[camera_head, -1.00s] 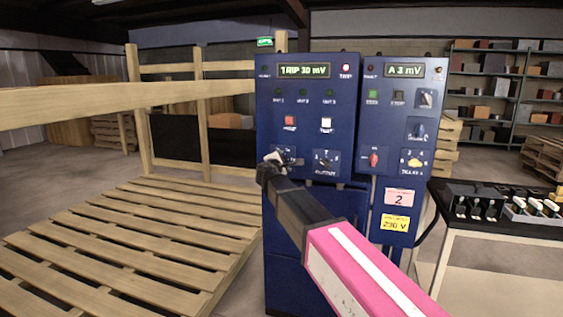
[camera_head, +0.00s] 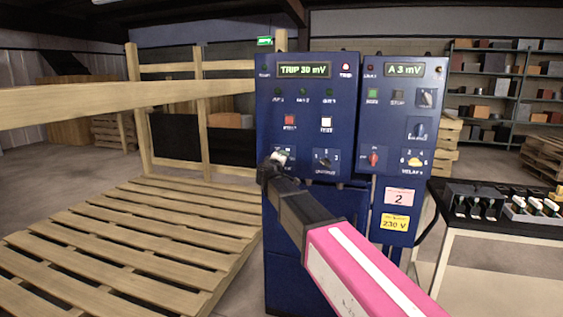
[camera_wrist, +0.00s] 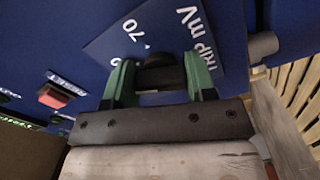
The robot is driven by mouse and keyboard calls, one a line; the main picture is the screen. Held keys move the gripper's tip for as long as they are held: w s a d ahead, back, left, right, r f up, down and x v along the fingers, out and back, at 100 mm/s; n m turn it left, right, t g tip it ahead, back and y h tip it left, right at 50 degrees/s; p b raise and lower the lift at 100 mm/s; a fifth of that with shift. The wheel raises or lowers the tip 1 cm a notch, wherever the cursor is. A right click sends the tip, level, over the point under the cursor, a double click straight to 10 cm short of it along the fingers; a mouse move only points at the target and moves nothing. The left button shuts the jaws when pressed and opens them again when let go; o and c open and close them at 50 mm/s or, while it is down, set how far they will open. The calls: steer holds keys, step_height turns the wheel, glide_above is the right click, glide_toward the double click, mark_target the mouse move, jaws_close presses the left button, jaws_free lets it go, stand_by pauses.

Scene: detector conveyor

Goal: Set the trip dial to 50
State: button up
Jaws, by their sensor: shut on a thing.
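The trip dial (camera_wrist: 160,76) is a dark knob on a blue plate in the wrist view. The plate carries the lettering "TRIP mV" and a "70" mark; other marks are partly covered. My gripper (camera_wrist: 161,82) has its two green fingers on either side of the knob, shut on it. In the head view my gripper (camera_head: 272,164) is at the lower left of the blue cabinet's front and hides most of the dial. The trip display (camera_head: 303,70) reads "TRIP 30 mV".
A second knob (camera_head: 323,159) sits right of the trip dial, with a red knob (camera_head: 373,159) and yellow knob (camera_head: 415,161) further right. The red reset button (camera_wrist: 54,96) is near the dial. A wooden pallet (camera_head: 140,235) stands left, a table (camera_head: 500,226) right.

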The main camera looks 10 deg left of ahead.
steer(key=shift+f+m, duration=0.1)
steer(key=shift+m, duration=0.7)
steer(key=o, duration=0.9)
steer(key=shift+o, duration=0.2)
steer(key=s, duration=1.1)
steer(key=shift+a, duration=0.45)
